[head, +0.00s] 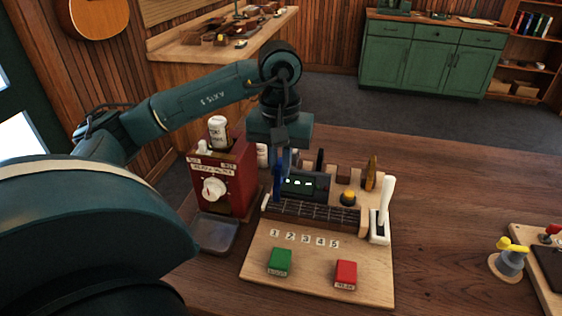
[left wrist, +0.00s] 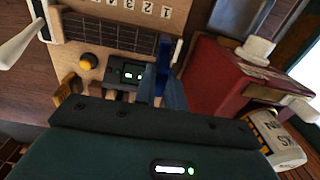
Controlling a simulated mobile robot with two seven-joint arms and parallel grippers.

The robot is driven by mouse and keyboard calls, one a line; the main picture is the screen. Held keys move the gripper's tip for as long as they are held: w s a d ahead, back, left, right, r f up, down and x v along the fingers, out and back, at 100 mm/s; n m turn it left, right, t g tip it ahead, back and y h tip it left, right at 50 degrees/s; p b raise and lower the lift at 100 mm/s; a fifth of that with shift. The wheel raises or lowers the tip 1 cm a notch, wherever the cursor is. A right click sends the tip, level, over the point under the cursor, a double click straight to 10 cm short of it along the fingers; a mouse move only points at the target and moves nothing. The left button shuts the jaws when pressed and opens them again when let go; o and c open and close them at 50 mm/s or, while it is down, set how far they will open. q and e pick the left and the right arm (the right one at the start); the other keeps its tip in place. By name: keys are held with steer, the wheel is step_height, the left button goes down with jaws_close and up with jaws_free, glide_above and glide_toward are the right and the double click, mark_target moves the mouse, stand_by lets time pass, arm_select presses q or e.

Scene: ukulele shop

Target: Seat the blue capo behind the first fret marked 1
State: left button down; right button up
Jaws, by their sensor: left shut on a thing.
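My left gripper (head: 282,160) points down over the left end of the fretboard (head: 318,217) and is shut on the blue capo (head: 278,186). The capo stands upright at the fretboard's back left end. In the left wrist view the capo (left wrist: 163,56) shows between the fingers (left wrist: 162,92), by the end of the fretboard (left wrist: 110,36) near the number 1. Whether it touches the strings I cannot tell. Number labels (head: 304,239) run from 1 at left to 5 at right along the board's front. My right gripper is not in view.
A red box with a white knob (head: 214,190) stands close left. A small display (head: 303,184), a yellow button (head: 348,197) and a white lever (head: 386,203) stand behind and right. Green (head: 279,262) and red (head: 345,274) blocks sit in front. Table at right is mostly clear.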

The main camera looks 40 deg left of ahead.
mark_target(279, 183)
arm_select(q)
steer(key=shift+s+f+b, duration=0.2)
steer(key=shift+f+b, duration=0.35)
steer(key=shift+f, duration=0.15)
step_height(279, 183, down, 4)
steer(key=shift+r+b, duration=0.25)
steer(key=shift+b, duration=0.9)
steer(key=shift+f, duration=0.4)
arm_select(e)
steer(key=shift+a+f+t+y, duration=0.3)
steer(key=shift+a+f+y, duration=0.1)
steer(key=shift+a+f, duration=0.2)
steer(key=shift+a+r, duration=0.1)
arm_select(q)
steer(key=shift+b, duration=0.45)
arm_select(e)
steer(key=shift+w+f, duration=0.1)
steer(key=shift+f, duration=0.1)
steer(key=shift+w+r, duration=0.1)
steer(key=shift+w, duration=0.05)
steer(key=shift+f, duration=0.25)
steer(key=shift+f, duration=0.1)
